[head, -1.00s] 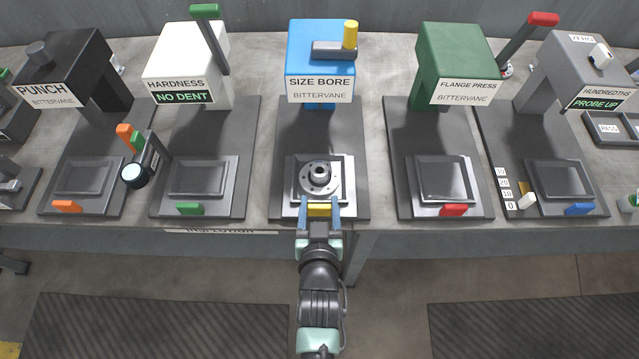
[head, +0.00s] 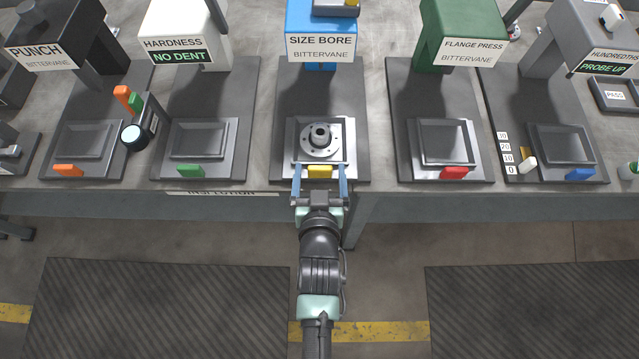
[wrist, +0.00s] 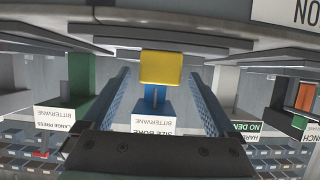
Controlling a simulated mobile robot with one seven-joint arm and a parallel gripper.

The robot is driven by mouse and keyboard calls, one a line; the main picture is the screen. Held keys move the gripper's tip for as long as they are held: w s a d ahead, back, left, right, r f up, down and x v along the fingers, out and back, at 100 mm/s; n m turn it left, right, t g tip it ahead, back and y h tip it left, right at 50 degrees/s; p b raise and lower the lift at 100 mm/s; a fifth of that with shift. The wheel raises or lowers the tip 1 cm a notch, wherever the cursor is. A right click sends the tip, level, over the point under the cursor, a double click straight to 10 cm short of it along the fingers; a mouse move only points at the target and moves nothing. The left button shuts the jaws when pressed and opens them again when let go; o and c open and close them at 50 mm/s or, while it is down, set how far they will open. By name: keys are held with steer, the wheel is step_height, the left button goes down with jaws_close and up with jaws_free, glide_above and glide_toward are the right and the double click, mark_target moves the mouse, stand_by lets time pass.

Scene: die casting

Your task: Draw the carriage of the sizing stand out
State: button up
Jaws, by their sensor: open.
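The sizing stand is the blue SIZE BORE head (head: 320,46) on a dark base (head: 292,92). Its carriage (head: 345,129) sits at the front end of the base. A grey flanged round part (head: 320,141) rests on the carriage. The carriage's yellow handle (head: 319,172) faces me, and it also shows in the wrist view (wrist: 161,68). My gripper (head: 319,168) is open, its blue fingers on either side of the handle with a gap on each side. In the wrist view the fingers (wrist: 161,88) stand apart, with the handle between and beyond them.
To the left stand the white HARDNESS stand (head: 180,35) and black PUNCH stand (head: 62,30). To the right stand the green FLANGE PRESS (head: 462,30) and a grey probe stand (head: 575,40). Each has a coloured front handle. Floor in front of the bench is clear.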

steer(key=v, duration=1.1)
steer(key=shift+s+r, duration=0.2)
steer(key=shift+s, duration=0.15)
